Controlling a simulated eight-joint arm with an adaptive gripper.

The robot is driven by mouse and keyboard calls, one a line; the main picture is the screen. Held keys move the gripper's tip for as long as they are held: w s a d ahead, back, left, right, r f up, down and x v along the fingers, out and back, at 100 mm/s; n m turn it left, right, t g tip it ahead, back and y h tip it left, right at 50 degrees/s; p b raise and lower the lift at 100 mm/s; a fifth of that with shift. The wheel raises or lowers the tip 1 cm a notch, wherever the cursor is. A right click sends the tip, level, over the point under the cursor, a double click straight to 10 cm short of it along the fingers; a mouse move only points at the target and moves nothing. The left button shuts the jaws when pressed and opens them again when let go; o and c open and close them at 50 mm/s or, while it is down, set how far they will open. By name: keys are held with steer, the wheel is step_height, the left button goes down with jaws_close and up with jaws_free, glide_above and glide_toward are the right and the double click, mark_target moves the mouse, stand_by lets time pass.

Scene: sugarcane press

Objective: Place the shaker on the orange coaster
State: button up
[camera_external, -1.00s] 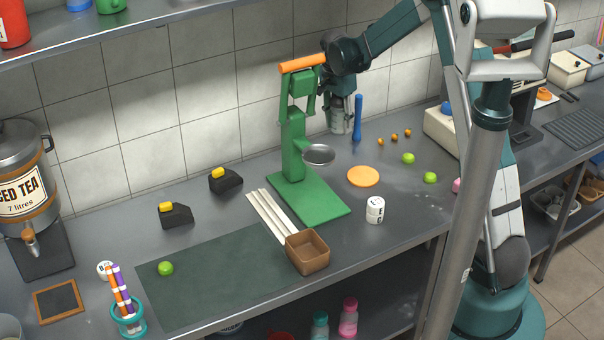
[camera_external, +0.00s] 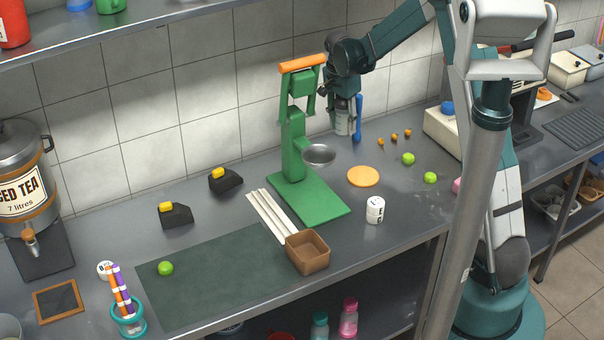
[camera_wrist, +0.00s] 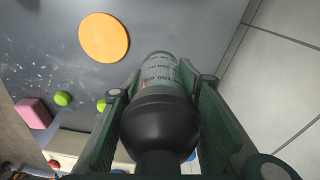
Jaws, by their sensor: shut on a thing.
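The shaker (camera_wrist: 158,110) has a dark rounded top and a pale body with printed marks. It also shows as a pale cylinder in the external view (camera_external: 342,122). My gripper (camera_external: 343,102) is shut on it, with a finger on each side in the wrist view (camera_wrist: 155,105). The shaker hangs behind and a little left of the orange coaster, and appears to be above the counter. The orange coaster (camera_external: 363,176) is a flat, empty disc on the counter, right of the green press. In the wrist view the coaster (camera_wrist: 104,37) lies ahead and left of the shaker, apart from it.
The green press (camera_external: 293,150) with its metal dish (camera_external: 319,154) stands close left. Limes (camera_external: 408,158), small orange fruits (camera_external: 394,136) and a white cup (camera_external: 375,209) surround the coaster. The tiled wall is close behind.

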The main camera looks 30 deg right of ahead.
steer(key=s+r, duration=0.1)
steer(key=s, duration=1.1)
steer(key=shift+d, duration=0.4)
glide_above(366, 174)
steer(key=shift+w+a+f+b, duration=0.1)
steer(key=shift+f+b, duration=0.1)
steer(key=shift+f, duration=1.4)
steer(key=shift+a+f+b, duration=0.1)
steer(key=shift+f+b, duration=0.1)
steer(key=shift+f, duration=1.35)
steer(key=shift+f, duration=0.1)
steer(key=shift+f+b, duration=0.3)
steer(key=shift+f, duration=1.5)
steer(key=shift+f, duration=0.15)
steer(key=o, duration=1.1)
steer(key=shift+r, duration=0.25)
